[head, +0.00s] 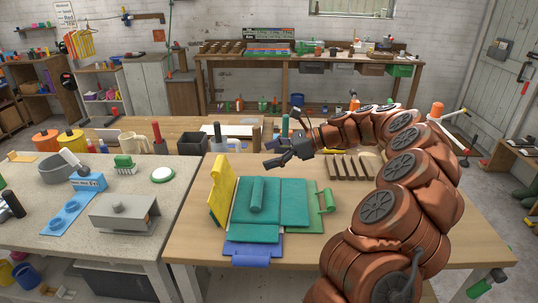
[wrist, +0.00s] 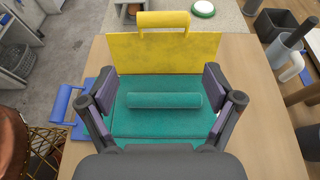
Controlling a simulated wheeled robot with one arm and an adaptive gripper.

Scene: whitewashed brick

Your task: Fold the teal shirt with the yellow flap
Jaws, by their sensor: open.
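The teal shirt (head: 294,210) lies flat on a folding board on the wooden table; it also shows in the wrist view (wrist: 140,126). A teal roll-shaped piece (head: 257,195) lies on top of it; I cannot tell if it is part of the shirt. The yellow flap (head: 220,192) stands tilted up along the shirt's left side in the head view. In the wrist view the yellow flap (wrist: 165,54) is beyond the shirt, its yellow handle (wrist: 163,20) at its far edge. My gripper (head: 277,154) is open and empty, above and behind the board, apart from the flap.
A blue flap (head: 250,250) is at the board's front and a green handle (head: 325,201) at its right. A grey bench (head: 120,195) with tools adjoins at left. The table's front right is partly hidden by my arm.

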